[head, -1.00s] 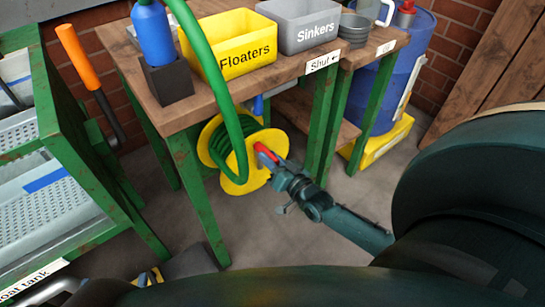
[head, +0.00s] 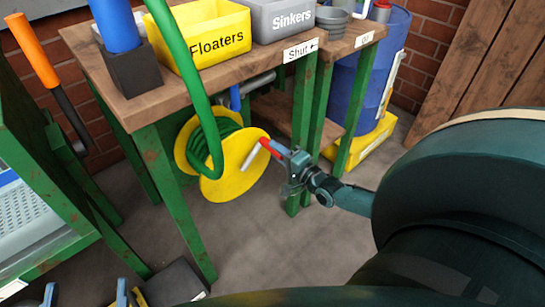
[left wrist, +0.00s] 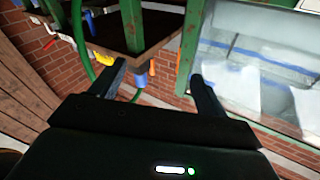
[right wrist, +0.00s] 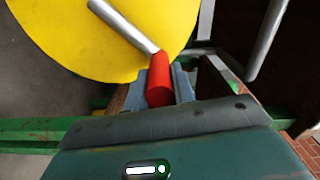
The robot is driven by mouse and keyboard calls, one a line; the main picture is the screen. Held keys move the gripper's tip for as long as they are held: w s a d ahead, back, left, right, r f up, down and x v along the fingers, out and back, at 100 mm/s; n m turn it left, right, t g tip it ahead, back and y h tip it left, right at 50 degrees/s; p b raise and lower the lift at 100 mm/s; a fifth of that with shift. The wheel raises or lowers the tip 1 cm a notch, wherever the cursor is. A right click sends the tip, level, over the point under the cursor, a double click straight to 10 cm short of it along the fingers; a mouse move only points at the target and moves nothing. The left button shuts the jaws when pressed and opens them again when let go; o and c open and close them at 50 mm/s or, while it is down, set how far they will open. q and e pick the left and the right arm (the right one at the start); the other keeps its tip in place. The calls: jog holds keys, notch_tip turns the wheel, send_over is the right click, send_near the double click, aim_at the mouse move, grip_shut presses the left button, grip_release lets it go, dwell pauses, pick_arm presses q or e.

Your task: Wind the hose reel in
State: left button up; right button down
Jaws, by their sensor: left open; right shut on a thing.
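The hose reel (head: 232,180) has yellow flanges and hangs below the front of the wooden table. Green hose is coiled between its flanges, and a length of green hose (head: 190,75) rises from it past the tabletop and out of the picture. A silver crank arm (right wrist: 122,27) ends in a red handle (right wrist: 159,82). My right gripper (head: 278,153) is shut on the red handle, with a finger on each side in the right wrist view. My left gripper (head: 86,294) is open at the bottom left of the head view, away from the reel; nothing shows between its fingers (left wrist: 157,85).
A yellow Floaters bin (head: 205,42), a grey Sinkers bin (head: 283,18) and a blue bottle in a dark block (head: 133,72) stand on the table. Green table legs (head: 175,200) flank the reel. A blue barrel (head: 375,70) stands behind. Floor below the reel is clear.

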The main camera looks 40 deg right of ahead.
jog(key=shift+d+f+m, duration=0.25)
jog(key=shift+f+m, duration=0.05)
jog(key=shift+f, duration=0.15)
pick_arm(q)
jog(key=shift+w+d+b, duration=0.1)
jog(key=shift+d+b, duration=0.05)
jog(key=shift+b, duration=0.6)
pick_arm(e)
jog(key=shift+d+f, duration=0.35)
jog(key=shift+f, duration=0.05)
pick_arm(q)
jog(key=shift+n, duration=0.3)
pick_arm(e)
jog(key=shift+f, duration=0.1)
jog(key=c, duration=1.2)
grip_release()
pick_arm(q)
jog(key=shift+r, duration=0.1)
pick_arm(e)
jog(key=shift+o, duration=0.2)
pick_arm(q)
jog(key=a+y+p, duration=0.1)
jog(key=p, duration=0.3)
jog(key=shift+g, duration=0.3)
pick_arm(e)
jog(key=s+d, duration=0.1)
jog(key=s, duration=1.2)
